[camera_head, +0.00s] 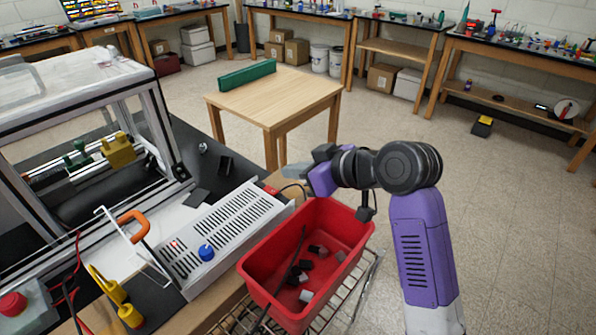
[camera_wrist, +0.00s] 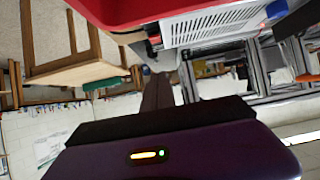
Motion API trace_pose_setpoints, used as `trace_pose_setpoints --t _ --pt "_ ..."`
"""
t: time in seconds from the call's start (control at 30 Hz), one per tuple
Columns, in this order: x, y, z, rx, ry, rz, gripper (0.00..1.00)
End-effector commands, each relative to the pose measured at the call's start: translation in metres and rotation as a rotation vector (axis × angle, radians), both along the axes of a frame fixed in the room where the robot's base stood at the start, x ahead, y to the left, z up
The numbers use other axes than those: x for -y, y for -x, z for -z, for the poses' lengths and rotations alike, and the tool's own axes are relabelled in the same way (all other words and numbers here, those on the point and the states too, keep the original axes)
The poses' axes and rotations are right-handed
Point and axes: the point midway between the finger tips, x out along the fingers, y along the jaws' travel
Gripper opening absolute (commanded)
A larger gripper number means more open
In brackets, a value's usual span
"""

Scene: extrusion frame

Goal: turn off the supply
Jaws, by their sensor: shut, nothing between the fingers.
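The supply looks to be the light grey vented box (camera_head: 228,232) on the bench at the left, beside the red bin. A blue knob (camera_head: 206,252) and a small red part (camera_head: 176,244) sit at its near end. Another small red part (camera_head: 270,189) shows at its far end, possibly a switch; its position cannot be told. In the wrist view the vented box (camera_wrist: 212,27), blue knob (camera_wrist: 277,9) and red part (camera_wrist: 155,40) show upside down. My gripper (camera_head: 292,172) is shut and empty, above and just beyond the box's far end, apparently apart from it. It also shows in the wrist view (camera_wrist: 160,72).
The red bin (camera_head: 258,284) with small dark and grey pieces stands right of the supply. An extrusion frame (camera_head: 158,125) rises to the left. An orange-handled tool (camera_head: 136,226) lies near the box. A wooden table (camera_head: 285,98) stands behind.

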Motion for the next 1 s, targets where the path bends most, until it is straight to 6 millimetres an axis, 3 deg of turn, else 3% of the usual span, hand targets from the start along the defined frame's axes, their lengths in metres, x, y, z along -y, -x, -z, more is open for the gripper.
trace_pose_setpoints --t 0.33,0.6,1.0 --pt "-0.048 -0.036 0.033 -0.002 0.001 -0.002 0.00" --pt "-0.038 -0.030 0.066 -0.001 -0.001 0.001 0.00" --pt "-0.036 -0.029 0.071 0.002 0.000 0.000 0.00"
